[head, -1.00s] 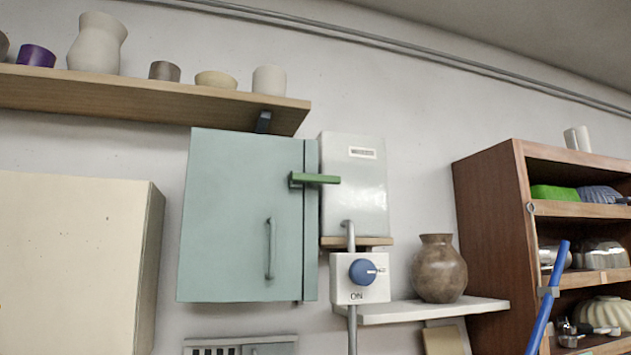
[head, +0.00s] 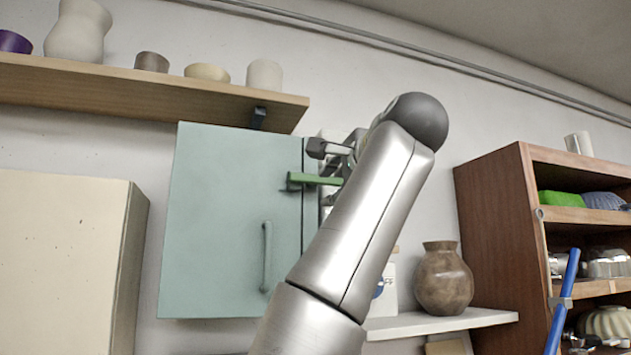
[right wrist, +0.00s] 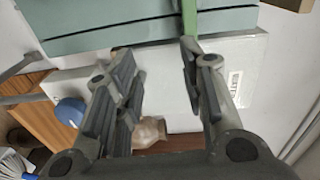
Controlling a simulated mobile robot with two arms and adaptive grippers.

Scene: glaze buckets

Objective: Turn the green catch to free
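The green catch (head: 312,179) is a short bar lying level at the right edge of the pale teal cabinet door (head: 225,215). The catch (right wrist: 189,18) shows there at the top, near the right finger's tip. My left gripper is not in view.
A white box behind the gripper is mostly covered by my arm. A brown vase (head: 444,279) stands on a white shelf (head: 440,322). A wooden shelf (head: 150,92) with pots hangs above the cabinet.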

